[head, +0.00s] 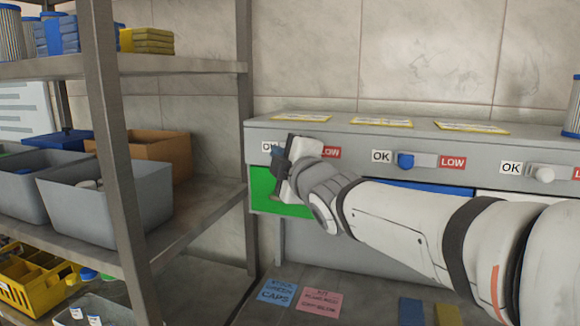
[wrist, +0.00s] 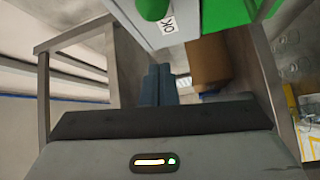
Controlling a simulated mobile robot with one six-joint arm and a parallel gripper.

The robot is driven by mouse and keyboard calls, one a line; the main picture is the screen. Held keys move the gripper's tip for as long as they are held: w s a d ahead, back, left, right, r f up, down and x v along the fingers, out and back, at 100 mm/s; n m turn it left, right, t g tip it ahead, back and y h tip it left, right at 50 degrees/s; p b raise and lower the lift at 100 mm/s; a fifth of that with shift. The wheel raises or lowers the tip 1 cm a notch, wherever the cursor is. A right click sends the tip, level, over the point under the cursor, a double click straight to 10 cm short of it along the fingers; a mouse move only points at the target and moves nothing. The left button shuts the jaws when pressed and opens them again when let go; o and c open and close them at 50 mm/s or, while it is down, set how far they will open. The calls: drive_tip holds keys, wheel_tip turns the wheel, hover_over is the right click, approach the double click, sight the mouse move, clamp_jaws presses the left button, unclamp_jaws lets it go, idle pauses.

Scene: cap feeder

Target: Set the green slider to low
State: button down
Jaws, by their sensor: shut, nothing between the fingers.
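The green slider's knob (wrist: 152,8) shows at the top edge of the wrist view, close to its OK label (wrist: 168,24). In the head view my gripper (head: 280,162) hides this knob. The OK label (head: 268,147) shows to the left of my gripper and the red LOW label (head: 331,153) to the right. The green panel (head: 265,188) lies below the slider. My gripper's fingers (wrist: 160,78) are shut and empty.
A blue slider knob (head: 405,160) and a white knob (head: 543,174) sit farther right on the feeder (head: 350,130), each beside its OK label. A metal shelf post (head: 243,100) stands close to the left of my gripper. Shelves with grey bins (head: 110,205) fill the left side.

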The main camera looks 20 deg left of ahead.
drive_tip(key=v, duration=0.8)
drive_tip(key=shift+b, duration=0.45)
drive_tip(key=shift+w+d+r, duration=0.1)
drive_tip(key=shift+w+r, duration=0.05)
drive_tip(key=w+d+f+m+g+h, duration=0.25)
drive_tip(key=d+f+m+h, duration=0.95)
drive_tip(key=d+f, duration=0.7)
drive_tip(key=s+d+f+m+g+h, duration=0.1)
drive_tip(key=s+d+f+m+g, duration=0.6)
drive_tip(key=s+d+f+m, duration=0.5)
drive_tip(key=s+d+f, duration=0.1)
drive_tip(key=s+d, duration=0.2)
drive_tip(key=s, duration=0.2)
drive_tip(key=shift+f+m+g+h, duration=0.25)
drive_tip(key=shift+m+g+h, duration=0.05)
drive_tip(key=shift+g+h, duration=0.1)
